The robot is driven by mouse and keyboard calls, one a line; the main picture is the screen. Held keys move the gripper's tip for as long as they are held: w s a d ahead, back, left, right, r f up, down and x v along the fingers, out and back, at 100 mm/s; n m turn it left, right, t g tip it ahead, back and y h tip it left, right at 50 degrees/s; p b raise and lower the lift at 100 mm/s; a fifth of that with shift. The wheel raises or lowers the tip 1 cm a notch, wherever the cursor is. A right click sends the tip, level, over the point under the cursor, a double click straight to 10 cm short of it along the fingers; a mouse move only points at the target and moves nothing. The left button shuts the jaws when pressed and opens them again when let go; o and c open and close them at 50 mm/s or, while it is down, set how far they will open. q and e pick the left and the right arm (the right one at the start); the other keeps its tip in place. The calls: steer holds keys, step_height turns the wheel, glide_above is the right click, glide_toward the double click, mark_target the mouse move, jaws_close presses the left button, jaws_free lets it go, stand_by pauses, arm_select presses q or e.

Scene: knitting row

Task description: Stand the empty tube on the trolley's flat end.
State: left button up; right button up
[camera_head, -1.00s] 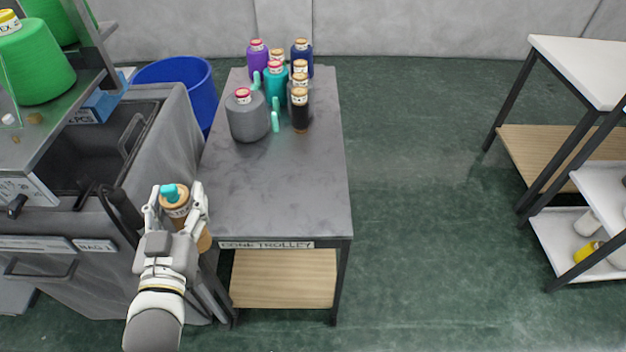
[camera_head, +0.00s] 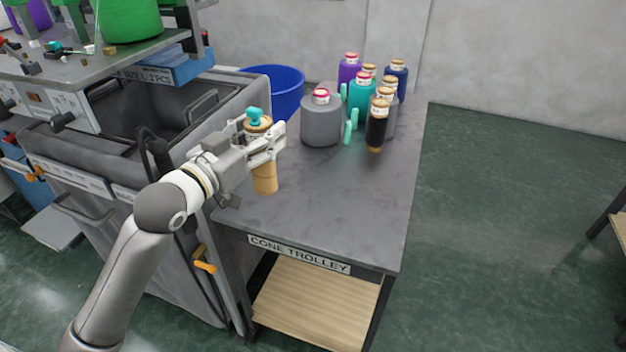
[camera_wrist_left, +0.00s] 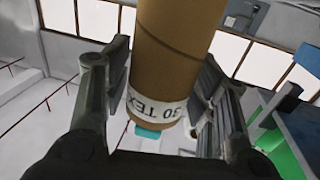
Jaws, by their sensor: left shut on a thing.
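The empty tube (camera_head: 264,180) is a tan cardboard cone with a white label and a teal piece at its top. My left gripper (camera_head: 268,147) is shut on it near its upper part. The tube is about upright over the near left part of the trolley top (camera_head: 330,205); I cannot tell whether its lower end touches the surface. In the left wrist view the tube (camera_wrist_left: 175,50) runs between the two fingers, its label reading "30 TEX". My right gripper is not in view.
Several yarn cones stand at the trolley's far end, among them a grey cone (camera_head: 321,122) and a black cone (camera_head: 377,128). Small teal pieces stand beside them.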

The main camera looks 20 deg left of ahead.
mark_target(266, 194)
arm_select(q)
steer(key=w+d+f, duration=0.4)
steer(key=w+f, duration=0.7)
steer(key=f, duration=0.1)
steer(key=shift+d+f, duration=0.15)
steer(key=shift+d, duration=0.15)
steer(key=shift+w, duration=0.1)
steer(key=o, duration=0.9)
steer(key=shift+f, duration=0.1)
steer(key=shift+o, duration=0.2)
steer(key=v, duration=1.1)
steer(key=shift+s+a+b, duration=0.1)
steer(key=shift+s+b, duration=0.2)
steer(key=shift+s, duration=0.2)
